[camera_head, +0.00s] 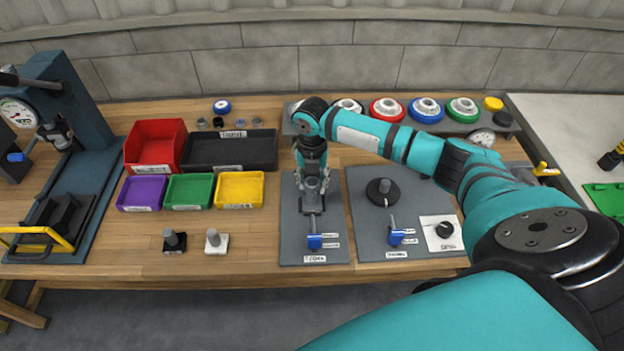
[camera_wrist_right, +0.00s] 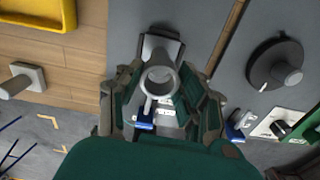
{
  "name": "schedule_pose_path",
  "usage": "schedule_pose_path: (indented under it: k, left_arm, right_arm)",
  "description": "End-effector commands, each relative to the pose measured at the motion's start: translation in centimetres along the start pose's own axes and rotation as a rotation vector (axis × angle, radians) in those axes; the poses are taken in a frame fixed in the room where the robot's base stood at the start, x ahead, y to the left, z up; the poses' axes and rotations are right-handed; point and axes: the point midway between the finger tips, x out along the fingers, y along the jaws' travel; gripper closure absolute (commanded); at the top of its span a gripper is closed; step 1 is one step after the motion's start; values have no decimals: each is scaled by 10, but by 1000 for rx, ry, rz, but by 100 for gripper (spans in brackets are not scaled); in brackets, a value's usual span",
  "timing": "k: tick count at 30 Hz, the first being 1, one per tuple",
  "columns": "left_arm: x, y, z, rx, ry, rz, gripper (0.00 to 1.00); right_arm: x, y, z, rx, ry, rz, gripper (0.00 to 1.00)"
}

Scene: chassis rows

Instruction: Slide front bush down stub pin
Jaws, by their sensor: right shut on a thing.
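My right gripper (camera_head: 313,187) points down over the left grey fixture plate (camera_head: 297,240). In the wrist view the right gripper (camera_wrist_right: 162,88) is shut on a grey hollow bush (camera_wrist_right: 158,77), its open end facing the camera. A small grey block (camera_wrist_right: 160,44) of the fixture shows just behind the bush. The stub pin is not clearly seen, and I cannot tell whether the bush is around it. A blue-handled clamp (camera_head: 314,242) lies on the plate in front of the gripper. My left gripper is not in view.
The right fixture plate (camera_head: 365,235) carries a black disc (camera_head: 382,191) with a post and a second blue handle (camera_head: 397,237). Two small pin blocks (camera_head: 174,241) (camera_head: 216,242) stand left of the plates. Coloured bins (camera_head: 240,189) and a press (camera_head: 75,110) are farther left.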

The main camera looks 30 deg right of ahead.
Motion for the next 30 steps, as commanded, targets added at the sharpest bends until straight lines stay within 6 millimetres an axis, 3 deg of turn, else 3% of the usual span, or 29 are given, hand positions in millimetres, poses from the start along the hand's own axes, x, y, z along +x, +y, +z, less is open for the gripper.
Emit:
schedule_pose_path:
  k: [30]
  left_arm:
    - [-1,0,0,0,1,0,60]
  right_arm:
    - [7,1,0,0,0,1,98]
